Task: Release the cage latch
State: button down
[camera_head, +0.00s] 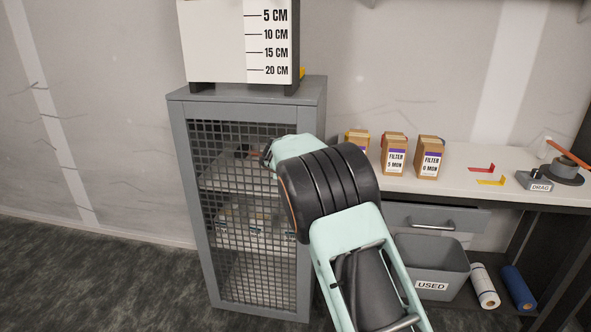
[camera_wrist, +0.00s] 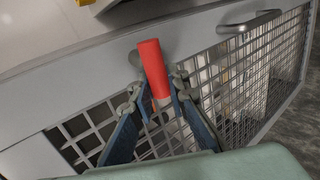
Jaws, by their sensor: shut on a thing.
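The cage (camera_head: 177,150) is a grey cabinet with a mesh door, standing at the centre left in the head view; the door looks closed. In the wrist view its mesh (camera_wrist: 255,75) and grey frame fill much of the picture. A red latch lever (camera_wrist: 152,66) sits on the door frame. My gripper (camera_wrist: 158,93) has its two fingertips on either side of the lever's lower end and is shut on it. In the head view my arm hides the latch and most of my gripper.
A grey door handle (camera_wrist: 250,21) is on the frame near the lever. A measuring board (camera_head: 215,40) stands on top of the cage. At right, a bench holds several filter boxes (camera_head: 429,160), with a USED bin (camera_head: 440,262) below and paper rolls beside it.

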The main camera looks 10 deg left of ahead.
jog(key=shift+d, duration=0.1)
jog(key=c, duration=2.2)
grip_release()
jog(key=shift+o, duration=0.2)
jog(key=v, duration=1.2)
